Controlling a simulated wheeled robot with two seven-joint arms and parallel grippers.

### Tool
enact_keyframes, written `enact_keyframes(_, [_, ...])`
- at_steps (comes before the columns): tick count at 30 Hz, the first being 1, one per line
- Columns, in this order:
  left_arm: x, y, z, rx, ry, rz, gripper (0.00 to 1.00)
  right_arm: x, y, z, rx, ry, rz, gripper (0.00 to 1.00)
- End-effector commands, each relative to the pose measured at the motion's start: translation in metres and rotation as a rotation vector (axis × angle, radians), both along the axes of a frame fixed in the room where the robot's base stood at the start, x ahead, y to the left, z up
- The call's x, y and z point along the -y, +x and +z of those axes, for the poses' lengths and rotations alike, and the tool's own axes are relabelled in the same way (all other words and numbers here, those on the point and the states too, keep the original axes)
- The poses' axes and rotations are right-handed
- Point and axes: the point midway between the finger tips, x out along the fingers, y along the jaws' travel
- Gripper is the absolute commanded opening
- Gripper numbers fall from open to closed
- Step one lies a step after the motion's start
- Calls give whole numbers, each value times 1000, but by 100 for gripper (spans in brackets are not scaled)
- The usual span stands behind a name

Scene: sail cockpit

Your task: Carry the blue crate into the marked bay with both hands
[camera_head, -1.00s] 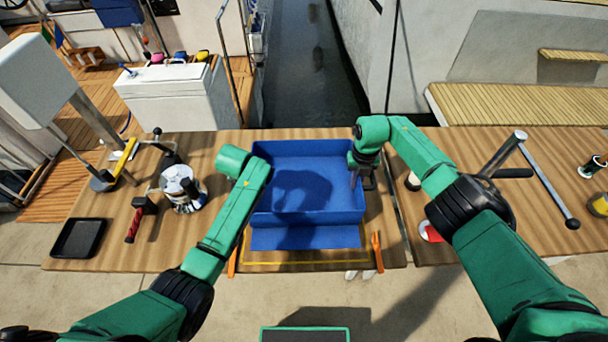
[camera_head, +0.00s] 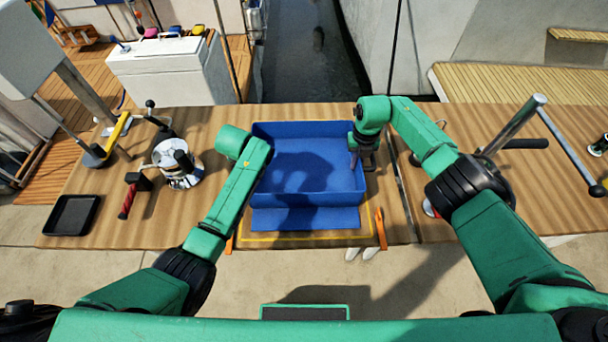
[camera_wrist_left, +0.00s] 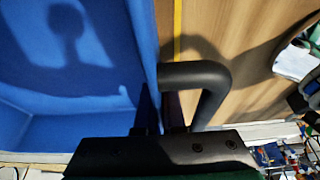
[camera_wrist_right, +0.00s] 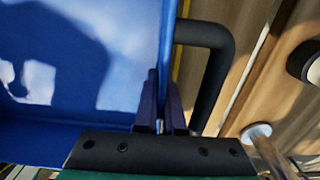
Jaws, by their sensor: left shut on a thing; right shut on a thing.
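The blue crate (camera_head: 306,172) is open and looks empty, on or just above the wooden worktop. The yellow line of the marked bay (camera_head: 300,238) shows at the front; a flat blue strip (camera_head: 305,219) lies between the crate and this line. My right gripper (camera_head: 356,160) is shut on the crate's right side; the right wrist view shows its fingers (camera_wrist_right: 160,105) at the wall beside a dark handle (camera_wrist_right: 218,65). My left gripper is hidden behind its arm in the head view. In the left wrist view it (camera_wrist_left: 162,112) is shut at the opposite wall, beside another dark handle (camera_wrist_left: 208,76).
Orange posts (camera_head: 380,229) flank the yellow line. A winch-like metal tool (camera_head: 177,160), a red-handled tool (camera_head: 129,196) and a black tray (camera_head: 72,215) are at the left. A long metal lever (camera_head: 518,125) stands at the right. A seam (camera_head: 402,190) crosses the worktop.

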Motion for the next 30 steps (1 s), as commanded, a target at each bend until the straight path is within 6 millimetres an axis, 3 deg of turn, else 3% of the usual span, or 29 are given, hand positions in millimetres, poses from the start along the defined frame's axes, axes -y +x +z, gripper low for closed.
enact_keyframes(2, [-1, 0, -12, 1, 3, 1, 0, 0, 1, -11, 2, 1, -1, 0])
enact_keyframes(5, [-1, 0, -8, -2, 3, 1, 36, 0, 1, -7, 1, 0, -1, 36])
enact_keyframes(13, [-1, 0, -7, 0, 1, 0, 36, 0, 0, -7, 0, 0, -1, 36])
enact_keyframes(17, [0, -4, 5, 1, 0, 0, 36, 0, 0, -7, 0, 0, 0, 36])
enact_keyframes(27, [1, -37, 84, 2, 0, 0, 36, 0, 0, -7, 0, 0, 0, 36])
enact_keyframes(30, [1, -43, 98, 0, 1, 0, 36, 0, 0, -7, 0, 0, 0, 36])
